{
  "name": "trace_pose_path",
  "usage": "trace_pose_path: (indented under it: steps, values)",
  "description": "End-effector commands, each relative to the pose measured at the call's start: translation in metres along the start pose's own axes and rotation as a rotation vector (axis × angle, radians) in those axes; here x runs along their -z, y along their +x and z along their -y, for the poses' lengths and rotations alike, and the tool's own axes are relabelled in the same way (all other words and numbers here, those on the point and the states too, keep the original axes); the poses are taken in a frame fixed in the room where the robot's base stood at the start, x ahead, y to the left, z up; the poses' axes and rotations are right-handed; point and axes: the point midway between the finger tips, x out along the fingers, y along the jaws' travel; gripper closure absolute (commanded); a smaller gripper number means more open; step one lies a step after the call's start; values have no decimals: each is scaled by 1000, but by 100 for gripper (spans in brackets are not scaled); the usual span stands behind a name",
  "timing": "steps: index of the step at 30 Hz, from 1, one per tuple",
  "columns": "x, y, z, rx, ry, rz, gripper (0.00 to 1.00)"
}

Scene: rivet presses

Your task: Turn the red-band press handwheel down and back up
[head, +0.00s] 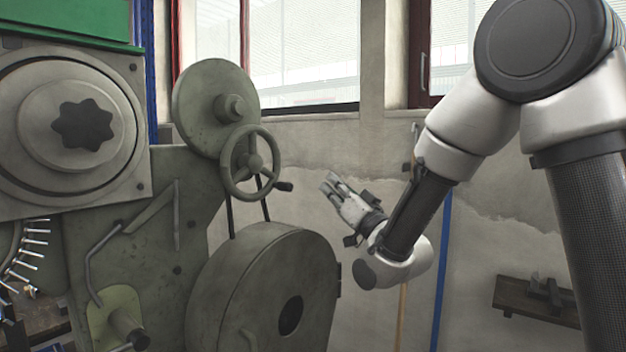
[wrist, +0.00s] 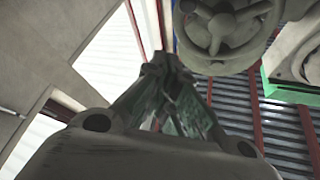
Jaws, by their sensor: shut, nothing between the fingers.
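The press handwheel (head: 250,163) is a grey-green spoked wheel with a dark side handle (head: 284,186). It is mounted on the upper part of a grey-green machine, in front of a round disc. In the wrist view the handwheel (wrist: 228,32) shows at the top, right of the fingers. No red band shows on this press in either view. My gripper (head: 328,182) is right of the handwheel, apart from it, pointing up and to the left. Its fingers are shut and empty; the wrist view shows the fingertips (wrist: 166,62) together.
A large round belt guard (head: 265,285) stands below the wheel. A green-topped machine (head: 70,130) with a star-shaped knob is at left. A wall shelf (head: 535,298) is at lower right. Windows and a bare wall lie behind; space around my gripper looks free.

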Motion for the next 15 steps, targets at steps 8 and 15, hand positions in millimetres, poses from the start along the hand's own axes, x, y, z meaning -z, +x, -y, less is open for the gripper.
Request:
trace_pose_path:
  steps: [8,15]
  values:
    - [-1,3,-1,-3,235,1,100]
    - [-1,38,0,-1,238,0,100]
